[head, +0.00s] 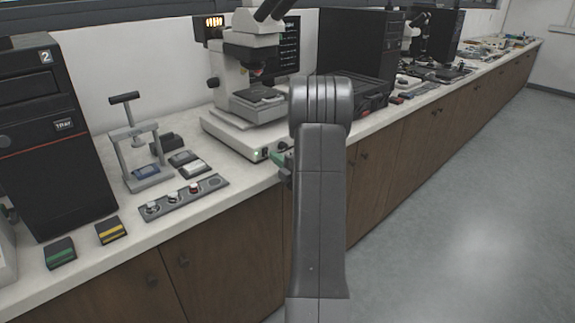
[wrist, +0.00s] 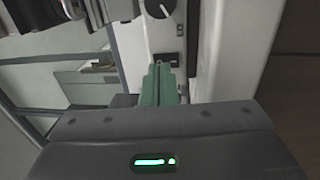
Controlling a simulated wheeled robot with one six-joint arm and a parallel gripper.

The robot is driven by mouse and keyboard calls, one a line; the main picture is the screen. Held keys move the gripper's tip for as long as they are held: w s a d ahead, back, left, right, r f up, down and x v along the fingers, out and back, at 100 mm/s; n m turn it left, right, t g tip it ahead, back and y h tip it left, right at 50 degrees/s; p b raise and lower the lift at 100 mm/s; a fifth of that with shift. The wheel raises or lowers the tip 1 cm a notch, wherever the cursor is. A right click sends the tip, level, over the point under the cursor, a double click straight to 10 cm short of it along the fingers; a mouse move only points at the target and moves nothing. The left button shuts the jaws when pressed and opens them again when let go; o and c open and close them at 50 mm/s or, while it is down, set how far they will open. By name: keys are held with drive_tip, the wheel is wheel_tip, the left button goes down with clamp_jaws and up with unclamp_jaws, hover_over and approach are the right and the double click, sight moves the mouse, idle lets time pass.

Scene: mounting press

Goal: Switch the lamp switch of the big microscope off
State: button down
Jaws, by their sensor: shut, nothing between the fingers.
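The big microscope (head: 222,128) stands on the white bench, left of the picture's middle in the head view. My gripper (head: 279,158) is at the right end of that base front, partly hidden behind my arm. In the wrist view, the green fingers of my gripper (wrist: 159,80) are shut together with nothing between them. A small dark switch (wrist: 166,59) sits on the pale base just beyond the fingertips. I cannot tell whether they touch it, nor which way it is set.
A round dark knob (wrist: 159,8) is beyond the switch in the wrist view. A strip with several knobs (head: 180,199) and a grey press frame (head: 139,150) are left of the microscope. A black case (head: 362,90) is behind my arm. The floor (head: 470,200) at right is clear.

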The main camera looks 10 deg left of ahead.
drive_tip(key=shift+x, duration=0.9)
drive_tip(key=shift+w+a+f+b, duration=0.1)
drive_tip(key=shift+a+b, duration=0.05)
drive_tip(key=shift+b, duration=1.15)
drive_tip(key=shift+r+b, duration=0.4)
drive_tip(key=shift+b, duration=0.05)
drive_tip(key=shift+w+a+r+g+h+b, duration=0.1)
drive_tip(key=shift+r+g+h+b, duration=0.2)
drive_tip(key=shift+h+b, duration=0.1)
drive_tip(key=shift+r, duration=0.1)
